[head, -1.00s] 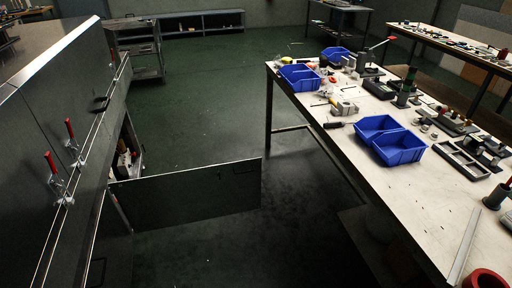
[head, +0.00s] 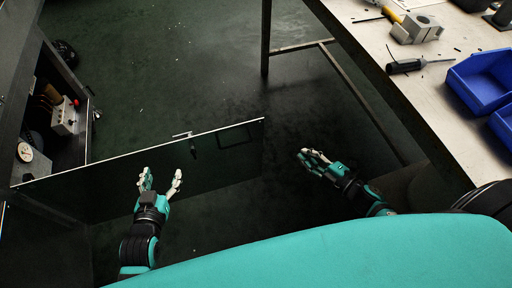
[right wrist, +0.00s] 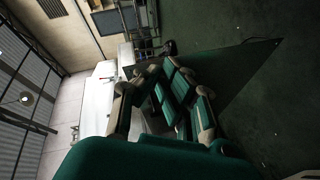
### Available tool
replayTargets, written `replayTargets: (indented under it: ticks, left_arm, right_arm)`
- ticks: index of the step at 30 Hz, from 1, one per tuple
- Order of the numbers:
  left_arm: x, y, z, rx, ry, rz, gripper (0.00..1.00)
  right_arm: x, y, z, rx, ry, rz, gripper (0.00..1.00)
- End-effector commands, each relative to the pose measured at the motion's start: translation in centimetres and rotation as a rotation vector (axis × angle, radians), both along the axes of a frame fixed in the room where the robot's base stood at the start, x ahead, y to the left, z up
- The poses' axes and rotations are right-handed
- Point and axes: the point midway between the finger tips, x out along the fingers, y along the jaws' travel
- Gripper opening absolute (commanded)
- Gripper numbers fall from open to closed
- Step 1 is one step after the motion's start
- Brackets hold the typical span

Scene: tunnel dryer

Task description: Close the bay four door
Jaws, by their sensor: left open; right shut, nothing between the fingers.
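The open bay door (head: 100,185) is a dark panel with a pale top edge. In the head view it stands out from the dryer at the left, across the lower middle, with a small metal latch (head: 183,135) on its top edge. Whether it is bay four's I cannot tell. My left gripper (head: 160,180) is open and empty, in front of the panel's near face; contact is unclear. My right gripper (head: 306,156) is shut and empty, to the right of the door's free end and apart from it. It also shows in the right wrist view (right wrist: 165,100).
The open bay (head: 65,150) holds a pale box with a red knob (head: 65,118) and a round gauge (head: 25,152). A workbench (head: 400,100) with blue bins (head: 480,82) and a screwdriver (head: 415,66) stands at the right. The dark floor (head: 160,70) beyond the door is clear.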

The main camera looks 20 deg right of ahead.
Motion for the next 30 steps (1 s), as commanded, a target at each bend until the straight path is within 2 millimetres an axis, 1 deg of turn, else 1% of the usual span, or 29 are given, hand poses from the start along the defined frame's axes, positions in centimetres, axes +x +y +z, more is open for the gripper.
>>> replayTargets:
  ticks: [1, 3, 6, 9, 13, 17, 28, 30]
  left_arm:
    - [0.3, -0.2, 1.5, -0.02, -0.085, -0.002, 0.66]
    - [0.2, -0.3, 5.3, -0.043, -0.178, -0.004, 0.66]
    - [-0.4, -0.3, 9.6, -0.068, -0.276, -0.006, 0.66]
    - [-1.1, -0.2, 12.2, -0.083, -0.334, -0.007, 0.66]
    - [-1.4, -0.2, 13.9, -0.093, -0.376, -0.008, 0.66]
    - [-1.4, -0.3, 14.9, -0.107, -0.428, -0.011, 0.66]
    - [-1.7, -0.7, 18.3, -0.16, -0.621, -0.021, 0.66]
    - [-2.1, -0.8, 19.3, -0.178, -0.685, -0.025, 0.66]
  right_arm:
    - [0.1, 1.2, 0.0, -0.053, -0.091, 0.09, 0.0]
    - [-0.2, 2.8, 2.0, -0.117, -0.195, 0.197, 0.0]
    - [-0.9, 4.7, 4.0, -0.19, -0.304, 0.311, 0.0]
    - [-1.6, 5.8, 5.3, -0.231, -0.365, 0.379, 0.0]
    - [-1.6, 6.7, 6.0, -0.251, -0.394, 0.411, 0.0]
    - [-0.4, 7.9, 6.1, -0.25, -0.397, 0.41, 0.0]
    - [5.1, 13.6, 6.1, -0.249, -0.396, 0.407, 0.0]
    - [6.4, 13.5, 5.9, -0.252, -0.395, 0.404, 0.0]
